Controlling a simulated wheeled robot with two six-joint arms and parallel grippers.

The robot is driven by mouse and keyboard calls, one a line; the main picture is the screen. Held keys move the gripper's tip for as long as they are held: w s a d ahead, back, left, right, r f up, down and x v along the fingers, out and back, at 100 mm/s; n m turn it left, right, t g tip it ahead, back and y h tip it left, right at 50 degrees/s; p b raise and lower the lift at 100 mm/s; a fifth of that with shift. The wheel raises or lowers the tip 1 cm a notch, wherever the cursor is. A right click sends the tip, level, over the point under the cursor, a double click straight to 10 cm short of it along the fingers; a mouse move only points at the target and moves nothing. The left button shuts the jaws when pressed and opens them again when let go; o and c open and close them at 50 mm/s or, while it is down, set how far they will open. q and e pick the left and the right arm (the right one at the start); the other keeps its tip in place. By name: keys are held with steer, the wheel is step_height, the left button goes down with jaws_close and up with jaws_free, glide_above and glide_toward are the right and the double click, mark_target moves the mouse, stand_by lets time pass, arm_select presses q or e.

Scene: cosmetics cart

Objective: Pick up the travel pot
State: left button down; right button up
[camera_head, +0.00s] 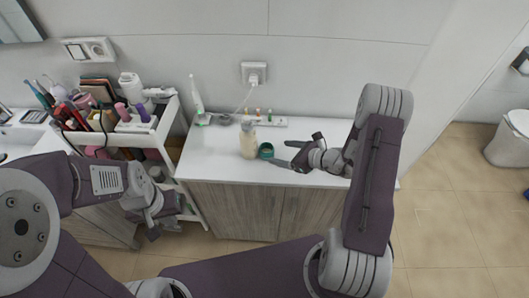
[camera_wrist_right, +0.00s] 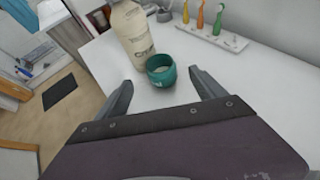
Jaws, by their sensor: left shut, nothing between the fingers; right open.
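The travel pot is a small round teal pot (camera_head: 266,151) on the white counter, just right of the cream bottle. In the right wrist view the teal pot (camera_wrist_right: 160,70) stands upright with its top open, centred ahead of my gripper. My right gripper (camera_head: 283,153) is open, its fingers pointing at the pot from the right. In the right wrist view my right gripper (camera_wrist_right: 160,88) has one finger on each side, the pot lying between and slightly beyond the tips. My left gripper (camera_head: 153,234) is shut and empty, low in front of the cart, far from the pot.
A cream pump bottle (camera_head: 248,142) stands close beside the pot. Behind are a toothbrush holder (camera_head: 262,121), a charging electric toothbrush (camera_head: 197,100) and a wall socket (camera_head: 254,72). A crowded white cart (camera_head: 160,130) stands left. The counter (camera_head: 215,165) in front of the bottle is clear.

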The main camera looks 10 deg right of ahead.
mark_target(261, 147)
steer(key=shift+w+a+f, duration=0.2)
steer(key=shift+w+a, duration=0.2)
steer(key=shift+w+f, duration=0.2)
steer(key=p+x, duration=0.2)
steer(key=x, duration=0.3)
steer(key=shift+w+a+r, duration=0.1)
steer(key=shift+w+a, duration=0.1)
steer(key=shift+a, duration=0.05)
steer(key=shift+d, duration=0.1)
steer(key=c, duration=1.6)
